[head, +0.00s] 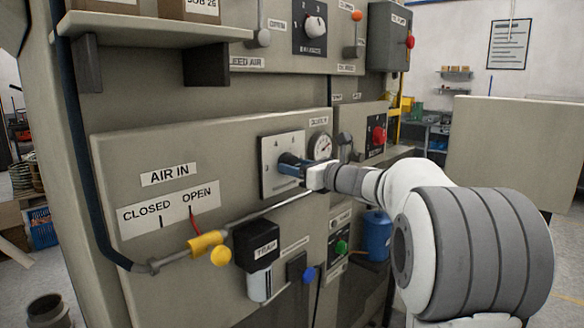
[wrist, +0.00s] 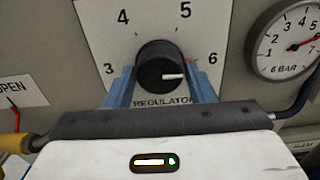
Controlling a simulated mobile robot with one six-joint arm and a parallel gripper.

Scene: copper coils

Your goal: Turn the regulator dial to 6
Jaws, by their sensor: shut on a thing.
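The regulator dial (wrist: 160,68) is a round black knob on a white plate (wrist: 98,22) with printed numbers. The 3, 4, 5 and 6 show in the wrist view. Its white pointer mark points right, to the side of the 6 and slightly below that numeral. My gripper (wrist: 161,80) is shut on the dial, with one blue finger at each side. In the head view, my gripper (head: 293,166) reaches the plate from the right and partly covers the dial (head: 288,160).
A pressure gauge (wrist: 287,42) marked 6 BAR is right of the plate. A yellow-handled air lever (head: 205,244) and its pipe run below left. A black-topped trap (head: 257,242) hangs below the plate. A shelf (head: 150,27) juts out above left.

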